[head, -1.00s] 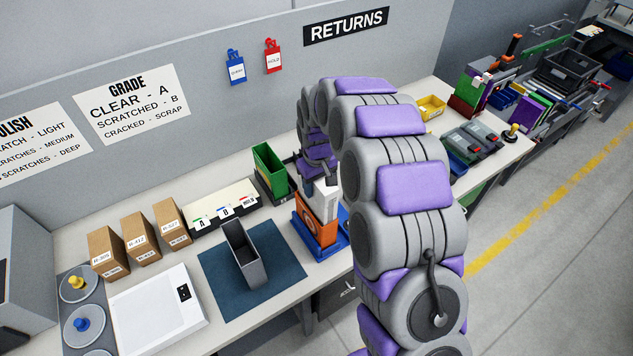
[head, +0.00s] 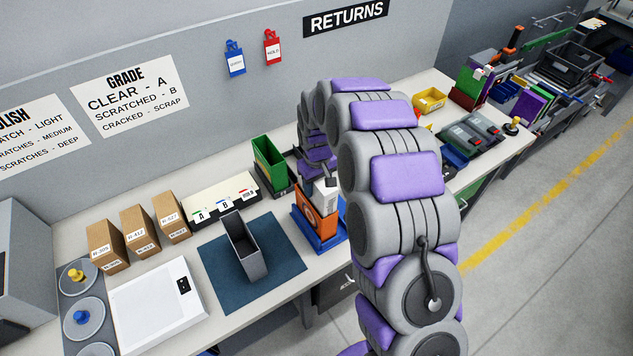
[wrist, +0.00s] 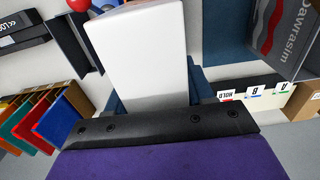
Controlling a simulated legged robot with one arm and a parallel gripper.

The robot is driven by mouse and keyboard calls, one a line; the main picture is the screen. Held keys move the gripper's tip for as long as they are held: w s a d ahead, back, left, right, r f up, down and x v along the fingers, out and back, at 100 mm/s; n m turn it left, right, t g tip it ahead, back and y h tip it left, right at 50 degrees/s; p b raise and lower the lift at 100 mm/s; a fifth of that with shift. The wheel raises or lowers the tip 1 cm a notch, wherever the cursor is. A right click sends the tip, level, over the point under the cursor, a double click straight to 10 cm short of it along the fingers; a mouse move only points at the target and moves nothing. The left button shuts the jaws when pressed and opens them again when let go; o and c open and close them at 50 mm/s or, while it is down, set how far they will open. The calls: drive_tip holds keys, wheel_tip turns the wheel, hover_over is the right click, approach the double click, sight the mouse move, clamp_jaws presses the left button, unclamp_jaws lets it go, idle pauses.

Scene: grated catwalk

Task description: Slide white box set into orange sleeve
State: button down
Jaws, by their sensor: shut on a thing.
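The orange sleeve (head: 317,221) stands upright in a blue holder (head: 326,243) on the bench, left of my arm. The white box set (head: 325,196) is upright at the sleeve's top, with its upper part showing above the orange rim. Its lower end is hidden, so I cannot tell how deep it sits. My gripper (head: 320,178) is shut on the box set from above, partly hidden by my arm. In the wrist view the white box set (wrist: 142,48) extends away from the dark gripper edge; the orange sleeve is not visible there.
A dark grey open sleeve (head: 245,246) stands on a blue mat (head: 219,270) to the left. A green bin (head: 269,165) is close behind the holder. Several cardboard boxes (head: 137,233) and a white light panel (head: 155,303) are further left.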

drive_tip(key=shift+f+b, duration=0.3)
drive_tip(key=shift+f, duration=1.25)
drive_tip(key=shift+c, duration=1.7)
unclamp_jaws()
drive_tip(key=shift+r, duration=0.1)
drive_tip(key=shift+o, duration=0.4)
drive_tip(key=shift+o, duration=1.3)
drive_tip(key=shift+r+p, duration=0.75)
drive_tip(key=shift+r, duration=3.25)
